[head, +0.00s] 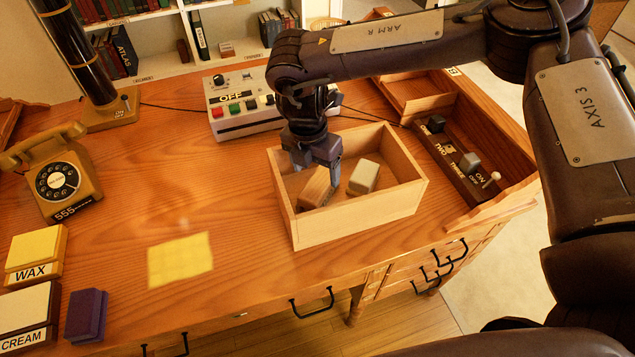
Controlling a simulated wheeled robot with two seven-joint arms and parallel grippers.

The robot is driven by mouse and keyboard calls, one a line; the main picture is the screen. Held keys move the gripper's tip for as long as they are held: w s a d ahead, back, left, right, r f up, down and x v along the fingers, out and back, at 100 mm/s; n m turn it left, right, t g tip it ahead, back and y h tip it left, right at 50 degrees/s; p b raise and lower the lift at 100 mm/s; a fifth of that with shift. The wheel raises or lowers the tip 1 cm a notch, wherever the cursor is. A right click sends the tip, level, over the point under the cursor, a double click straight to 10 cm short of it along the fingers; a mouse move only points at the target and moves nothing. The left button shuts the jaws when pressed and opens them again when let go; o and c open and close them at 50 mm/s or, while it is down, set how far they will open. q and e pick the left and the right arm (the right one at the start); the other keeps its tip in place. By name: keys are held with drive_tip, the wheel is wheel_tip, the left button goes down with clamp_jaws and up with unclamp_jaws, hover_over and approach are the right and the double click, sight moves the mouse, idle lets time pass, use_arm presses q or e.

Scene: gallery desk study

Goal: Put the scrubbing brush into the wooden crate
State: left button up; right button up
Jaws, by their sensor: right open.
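The wooden crate (352,224) stands on the desk, open at the top. A brown wooden block, which looks like the scrubbing brush (315,191), lies inside it toward the left. Its bristles cannot be made out. A pale block with a tan base (364,176) lies to its right in the crate. My right gripper (322,178) reaches down into the crate, right at the brown block, with its jaws open. The gripper partly hides the block's far end. My left gripper is not in view.
A control box with coloured buttons (232,123) stands behind the crate, and a switch panel (455,160) is at the right. A telephone (55,180), wax block (34,252), cream block (27,314) and purple block (87,315) are at left. A yellow cloth (180,259) lies flat.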

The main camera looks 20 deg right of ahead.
sight(313, 184)
drive_tip(key=r, duration=0.6)
drive_tip(key=shift+s+a+b, duration=0.1)
drive_tip(key=shift+a+b, duration=0.2)
drive_tip(key=shift+a, duration=0.05)
drive_tip(key=shift+f, duration=0.1)
